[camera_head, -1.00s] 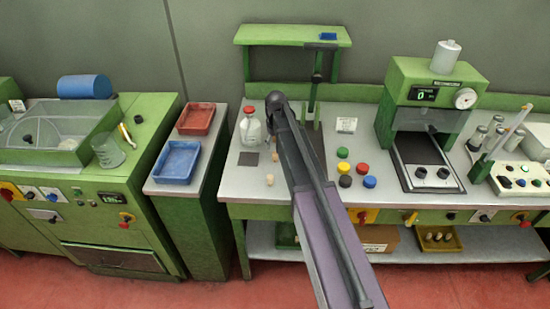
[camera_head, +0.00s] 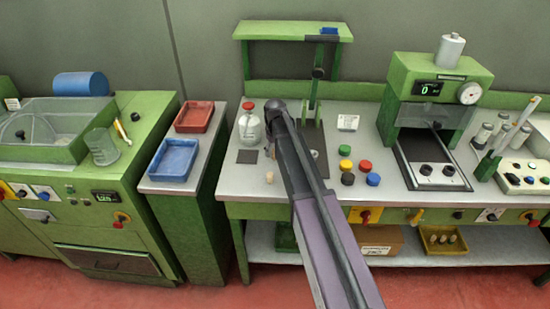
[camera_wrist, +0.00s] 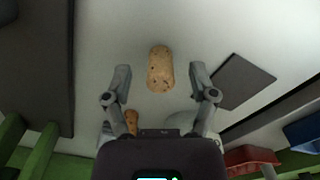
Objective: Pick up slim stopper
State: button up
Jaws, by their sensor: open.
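A tan, speckled cork stopper (camera_wrist: 160,68) lies in the wrist view between and a little beyond the fingertips of my gripper (camera_wrist: 160,78). The gripper is open, with a gap on both sides of this cork; no touch shows. A second, narrower-looking cork (camera_wrist: 131,122) is lower left, partly hidden by the left finger. I cannot tell for sure which is the slim one. The gripper's fingers are hidden in the head view.
A dark square pad (camera_head: 247,156) and a red-capped bottle (camera_head: 249,124) are close by on the left. Several coloured round pieces (camera_head: 347,179) sit right of my arm. A green stand (camera_head: 313,95) rises behind it. Open worktop shows along the front left.

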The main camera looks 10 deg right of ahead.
dwell(0.6)
jog(key=c, duration=0.8)
